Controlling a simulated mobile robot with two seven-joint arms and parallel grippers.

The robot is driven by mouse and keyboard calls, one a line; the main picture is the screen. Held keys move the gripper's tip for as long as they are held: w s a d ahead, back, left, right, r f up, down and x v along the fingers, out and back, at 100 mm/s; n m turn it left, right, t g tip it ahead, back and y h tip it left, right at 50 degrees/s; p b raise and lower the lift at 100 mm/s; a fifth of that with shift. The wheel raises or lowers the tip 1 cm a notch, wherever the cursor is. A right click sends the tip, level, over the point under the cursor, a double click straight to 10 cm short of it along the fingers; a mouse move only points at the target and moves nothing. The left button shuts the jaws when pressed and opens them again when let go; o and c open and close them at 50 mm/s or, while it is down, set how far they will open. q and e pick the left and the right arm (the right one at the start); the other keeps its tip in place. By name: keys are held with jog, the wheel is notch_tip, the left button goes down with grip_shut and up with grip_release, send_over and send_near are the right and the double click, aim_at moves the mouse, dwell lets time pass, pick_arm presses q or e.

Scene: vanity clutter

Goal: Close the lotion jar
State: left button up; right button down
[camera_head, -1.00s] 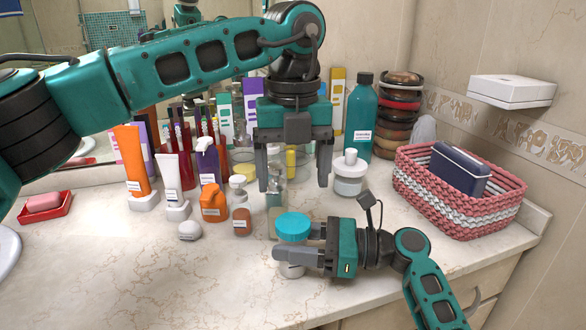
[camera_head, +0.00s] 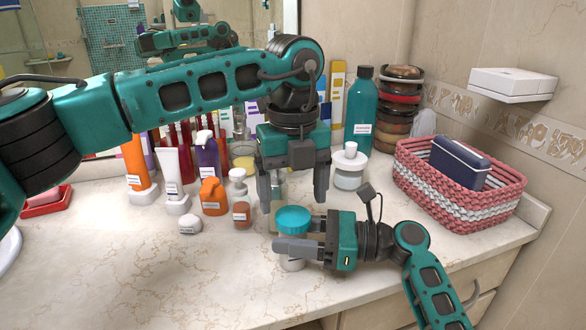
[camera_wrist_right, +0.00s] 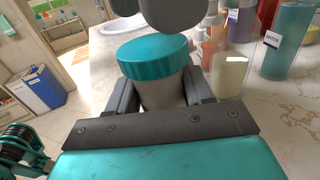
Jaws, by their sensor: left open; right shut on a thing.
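The lotion jar has a pale body (camera_head: 291,264) and a wide teal lid (camera_head: 293,220). My right gripper (camera_head: 282,240) is shut on the jar near the counter's front edge. In the right wrist view the teal lid (camera_wrist_right: 153,57) sits on top of the pale jar body (camera_wrist_right: 162,95), looking slightly tilted; whether it is seated cannot be told. The right fingers (camera_wrist_right: 162,98) flank the body below the lid. My left gripper (camera_head: 292,200) is open, pointing down just above the lid, its fingers spread about as wide as the lid.
Behind stand an orange bottle (camera_head: 213,197), a small pump bottle (camera_head: 241,212), a white jar (camera_head: 348,178) and a tall teal bottle (camera_head: 361,115). A pink woven basket (camera_head: 455,210) is at the right. The front left counter (camera_head: 120,275) is clear.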

aim_at(293, 215)
pick_arm(q)
jog(key=shift+f, duration=1.65)
